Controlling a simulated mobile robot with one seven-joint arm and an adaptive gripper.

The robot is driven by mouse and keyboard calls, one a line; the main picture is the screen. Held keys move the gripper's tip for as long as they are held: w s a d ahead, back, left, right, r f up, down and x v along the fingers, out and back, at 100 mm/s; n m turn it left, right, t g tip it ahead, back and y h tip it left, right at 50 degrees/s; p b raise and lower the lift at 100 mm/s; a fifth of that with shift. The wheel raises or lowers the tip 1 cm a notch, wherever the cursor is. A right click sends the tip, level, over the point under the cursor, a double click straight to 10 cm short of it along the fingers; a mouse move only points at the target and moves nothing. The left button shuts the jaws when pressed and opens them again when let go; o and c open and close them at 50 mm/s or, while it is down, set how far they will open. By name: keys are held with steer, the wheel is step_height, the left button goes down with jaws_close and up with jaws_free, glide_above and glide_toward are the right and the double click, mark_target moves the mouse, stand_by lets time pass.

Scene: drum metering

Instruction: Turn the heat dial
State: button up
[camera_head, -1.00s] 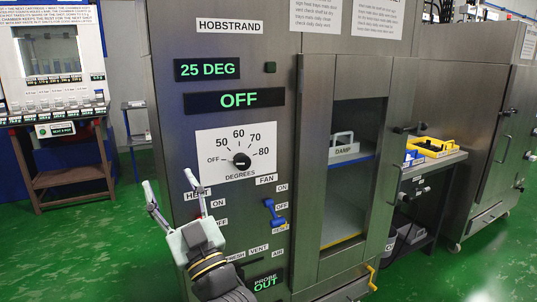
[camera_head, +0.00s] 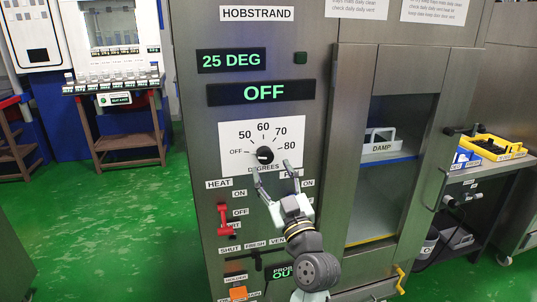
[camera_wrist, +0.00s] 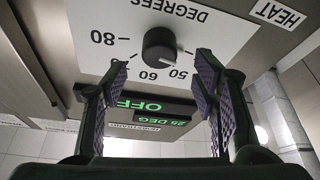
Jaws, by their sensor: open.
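The heat dial (camera_head: 265,155) is a round black knob on a white plate (camera_head: 232,133) marked OFF, 50, 60, 70 and 80. In the wrist view the picture is upside down, and the dial (camera_wrist: 159,46) shows between and beyond the fingertips (camera_wrist: 161,62). Nothing is held, and I see no contact with the knob. The displays read 25 DEG (camera_head: 231,60) and OFF (camera_head: 262,92).
A red lever (camera_head: 223,219) under the HEAT label sits left of my gripper. A SHUT/FRESH/VENT slider (camera_head: 257,262) lies below. My arm covers the fan switch area.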

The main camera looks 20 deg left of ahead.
mark_target(267, 158)
steer(key=shift+p+x, duration=0.65)
steer(key=shift+x, duration=1.7)
steer(key=shift+d, duration=0.1)
steer(key=c, duration=1.2)
steer(key=shift+o, duration=0.2)
